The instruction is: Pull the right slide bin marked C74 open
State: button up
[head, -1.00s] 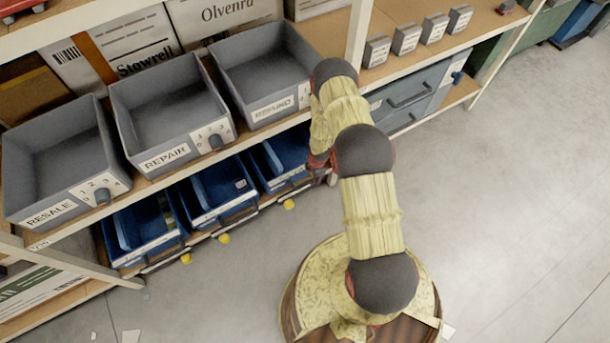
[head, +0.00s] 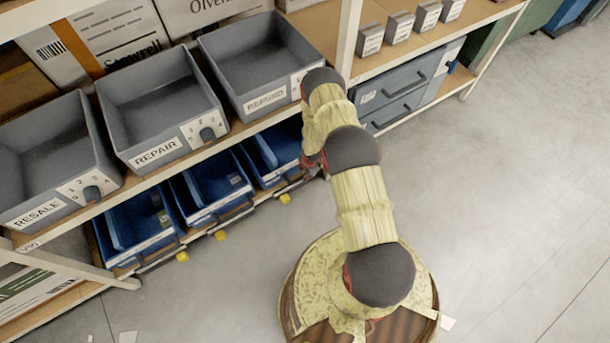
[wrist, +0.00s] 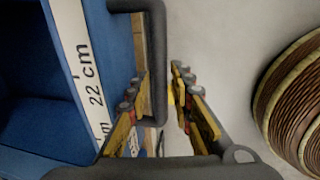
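Three blue slide bins sit on the lower shelf in the head view. The right one (head: 268,158) is partly behind my arm, and I cannot read a C74 mark on it. In the wrist view, a blue bin (wrist: 35,110) with a white strip reading "22 cm" (wrist: 84,62) fills the left side. A dark grey bar handle (wrist: 157,55) stands out from its front. My gripper (wrist: 161,76) is open, its fingers on either side of the handle bar, with a gap on the right. The head view hides my gripper behind the arm.
Grey bins marked RESALE (head: 45,165), REPAIR (head: 160,105) and a third (head: 262,65) stand on the shelf above. Grey-blue drawers (head: 395,95) are to the right. The floor (head: 500,180) at right is clear.

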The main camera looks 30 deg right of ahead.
jog(key=shift+f, duration=0.1)
jog(key=shift+c, duration=0.8)
jog(key=c, duration=0.4)
grip_shut()
